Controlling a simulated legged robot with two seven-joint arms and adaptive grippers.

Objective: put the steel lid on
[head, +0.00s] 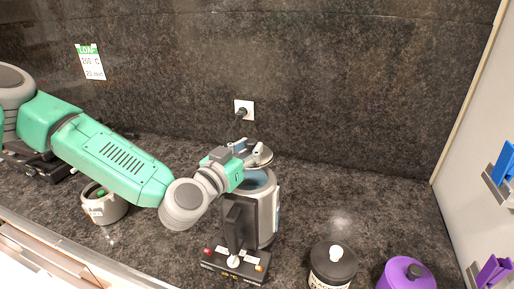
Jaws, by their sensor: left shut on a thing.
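The steel lid (263,157) is a small grey disc held at the tip of my left gripper (246,153). The gripper is shut on it, with the lid over the kettle's mouth and close to it; I cannot tell whether they touch. The kettle (268,212) is a grey, upright vessel with a black handle on its near-left side and a bluish inside showing at its open top. My gripper and the lid hide part of the far rim. My right gripper is not in view.
A black base with knobs (235,263) stands in front of the kettle. A black jar (333,264) and a purple lidded pot (405,275) stand at the lower right. A small grey pot (104,207) is below my left arm. A plugged wall socket (244,108) is behind.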

